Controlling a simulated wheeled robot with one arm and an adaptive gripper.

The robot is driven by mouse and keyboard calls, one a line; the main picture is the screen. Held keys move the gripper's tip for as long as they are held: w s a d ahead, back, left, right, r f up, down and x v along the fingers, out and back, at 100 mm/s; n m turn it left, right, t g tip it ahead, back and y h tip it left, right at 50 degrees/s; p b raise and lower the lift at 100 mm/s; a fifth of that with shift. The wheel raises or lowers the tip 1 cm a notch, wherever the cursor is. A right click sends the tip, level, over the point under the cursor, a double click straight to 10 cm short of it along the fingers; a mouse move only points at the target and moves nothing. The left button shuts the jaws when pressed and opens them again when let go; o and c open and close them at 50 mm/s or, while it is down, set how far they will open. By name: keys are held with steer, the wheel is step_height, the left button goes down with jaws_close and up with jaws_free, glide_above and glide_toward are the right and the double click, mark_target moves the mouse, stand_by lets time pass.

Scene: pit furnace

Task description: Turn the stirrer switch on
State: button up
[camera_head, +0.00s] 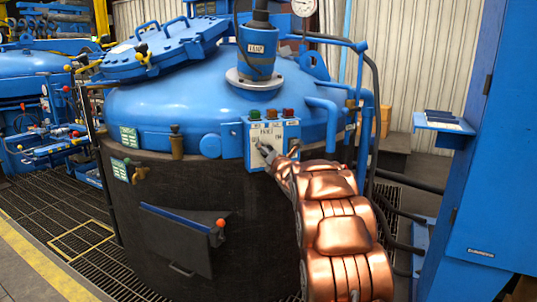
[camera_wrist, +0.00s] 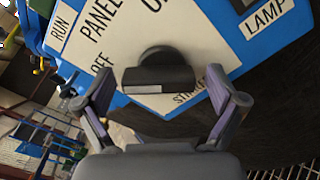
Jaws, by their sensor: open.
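The stirrer switch is a black rotary knob (camera_wrist: 158,72) on a cream panel plate (camera_wrist: 120,45) with a blue border in the wrist view. A partly hidden label below it begins "STI". "OFF" is printed to its left and "O…" above right, cut by the frame edge. My gripper (camera_wrist: 162,92) is open, with one finger on each side of the knob; I cannot tell whether they touch it. In the head view my gripper (camera_head: 268,154) is at the front of the small control box (camera_head: 259,161) on the blue furnace, and it hides part of the plate.
The box carries green, amber and red lamps (camera_head: 271,114) on top. The furnace's blue dome (camera_head: 190,105) sits on a dark body (camera_head: 180,215). A blue pipe (camera_head: 324,110) runs right of the box. A tall blue cabinet (camera_head: 500,160) stands at the right.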

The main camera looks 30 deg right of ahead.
steer(key=c, duration=1.1)
steer(key=shift+c, duration=0.2)
steer(key=shift+m, duration=0.3)
steer(key=m+p, duration=0.1)
steer(key=m, duration=0.3)
steer(key=shift+d+r+m+p, duration=0.1)
steer(key=shift+r+m+p, duration=0.1)
steer(key=shift+m+p, duration=0.15)
steer(key=m+p, duration=0.2)
steer(key=m, duration=0.2)
steer(key=shift+r+m, duration=0.1)
steer(key=shift+m, duration=0.15)
steer(key=m+p, duration=0.3)
steer(key=m, duration=0.1)
steer(key=shift+d, duration=0.15)
steer(key=shift+f+m+p, duration=0.15)
steer(key=shift+m+p, duration=0.5)
steer(key=shift+m, duration=0.35)
steer(key=shift+f+m+p, duration=0.1)
steer(key=shift+m+p, duration=0.55)
steer(key=shift+m, duration=0.35)
steer(key=shift+f, duration=0.1)
